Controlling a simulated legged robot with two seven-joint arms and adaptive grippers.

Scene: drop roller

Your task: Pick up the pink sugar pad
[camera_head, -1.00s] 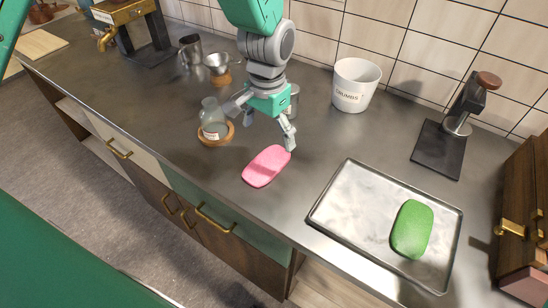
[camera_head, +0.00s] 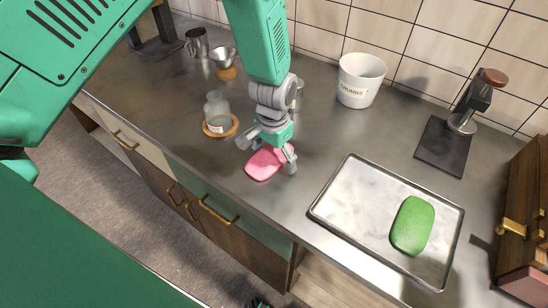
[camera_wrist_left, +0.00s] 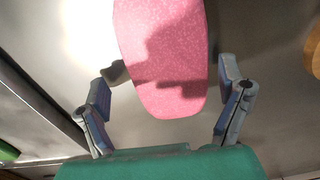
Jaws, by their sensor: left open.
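The pink sugar pad (camera_head: 262,166) lies flat on the dark metal counter in the head view, left of the tray. My left gripper (camera_head: 268,155) is over it, with its fingers spread. In the left wrist view the pad (camera_wrist_left: 168,55) reaches in from the top, between the two fingers of my open left gripper (camera_wrist_left: 170,85). Gaps show on both sides between pad and fingertips. The gripper's shadow falls across the pad. The pad's far end is cut off by that view's top edge. My right gripper is not seen clearly in any view.
A metal tray (camera_head: 345,211) with a green pad (camera_head: 412,225) on it is to the right. A glass bottle (camera_head: 216,108) on a round wooden coaster stands left of the gripper. A white bucket (camera_head: 359,80), a black tamper stand (camera_head: 442,147) and a wooden box (camera_head: 526,215) are farther off.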

